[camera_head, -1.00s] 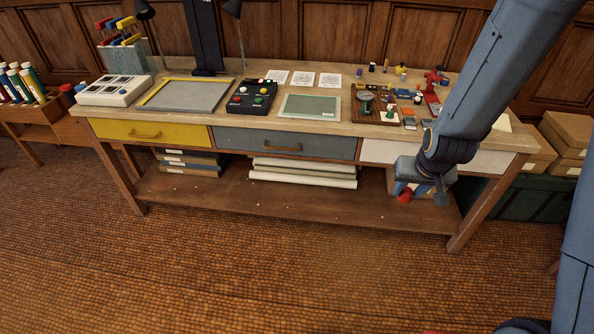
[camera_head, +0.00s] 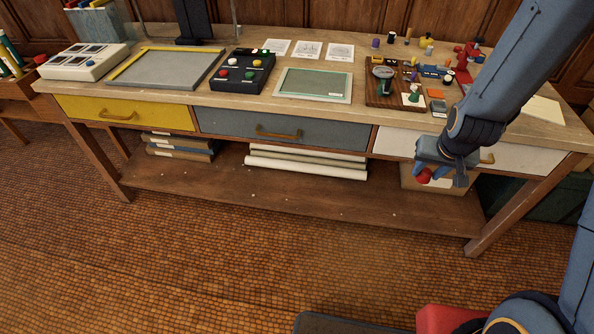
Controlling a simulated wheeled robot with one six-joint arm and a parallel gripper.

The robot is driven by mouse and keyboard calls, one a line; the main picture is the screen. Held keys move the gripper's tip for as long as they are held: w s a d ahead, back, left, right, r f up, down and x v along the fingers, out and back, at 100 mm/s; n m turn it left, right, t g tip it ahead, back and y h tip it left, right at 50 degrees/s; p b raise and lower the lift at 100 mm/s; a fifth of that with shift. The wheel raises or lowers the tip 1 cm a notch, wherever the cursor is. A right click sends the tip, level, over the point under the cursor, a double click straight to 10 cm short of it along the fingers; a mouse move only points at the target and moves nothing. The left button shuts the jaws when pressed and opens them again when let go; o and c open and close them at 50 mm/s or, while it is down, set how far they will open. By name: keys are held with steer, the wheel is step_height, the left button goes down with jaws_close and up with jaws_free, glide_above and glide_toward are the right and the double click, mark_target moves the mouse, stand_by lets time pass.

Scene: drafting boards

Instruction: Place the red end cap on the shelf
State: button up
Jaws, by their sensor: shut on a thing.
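The red end cap (camera_head: 424,176) is held at the tip of my gripper (camera_head: 434,178), in front of the white drawer at the right of the workbench. My gripper is shut on it, and the fingers hide part of it. The lower shelf (camera_head: 290,206) of the bench lies below and to the left of the gripper. The cap appears above the shelf's level and apart from it. I cannot tell how far in front of the shelf it is.
On the shelf stand blue-grey binders (camera_head: 180,147), white rolls (camera_head: 305,166) and a cardboard box (camera_head: 445,184) behind my gripper. The shelf's front strip is mostly bare. A bench leg (camera_head: 498,226) stands at the right. The bench top holds many small parts at its right end.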

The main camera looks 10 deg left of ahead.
mark_target(423, 214)
steer(key=w+d+f+m+b, duration=0.1)
steer(key=w+d+f+b, duration=0.2)
steer(key=f+b, duration=1.2)
steer(key=w+d+f+m+h+b, duration=0.1)
steer(key=w+d+f+b, duration=0.2)
steer(key=f+b, duration=1.3)
steer(key=w+d+f+m+b, duration=0.1)
steer(key=w+d+f+b, duration=0.3)
steer(key=d+f+b, duration=0.4)
step_height(423, 214, down, 11)
steer(key=b, duration=0.7)
steer(key=shift+b, duration=0.4)
steer(key=shift+w+d, duration=0.1)
steer(key=shift+w, duration=0.05)
